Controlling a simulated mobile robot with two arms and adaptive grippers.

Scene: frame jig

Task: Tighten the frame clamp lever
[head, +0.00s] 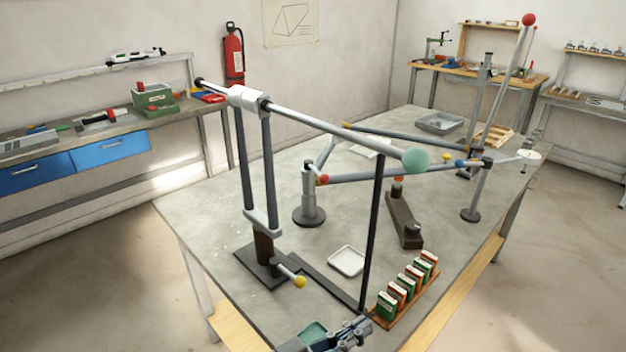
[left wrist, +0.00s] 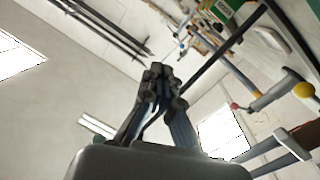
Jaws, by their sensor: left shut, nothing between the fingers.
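The frame jig stands on a grey table (head: 210,215). Its front post (head: 263,245) carries a short lever with a yellow knob (head: 300,281) near the base. A long bar across the top ends in a teal knob (head: 415,160), and a tall rod at the back has a red knob (head: 529,20). I cannot tell from looks alone which is the frame clamp lever. My left gripper (head: 360,326) is at the bottom edge, below and right of the yellow knob, apart from it. In the left wrist view its fingers (left wrist: 161,72) are shut and empty; a yellow knob (left wrist: 303,90) is at right.
A thin dark upright (head: 373,235) stands between the gripper and the jig's middle. A rack of small red and green boxes (head: 406,290) is right of the gripper. A white tray (head: 347,261) lies on the table. The table's left part is clear.

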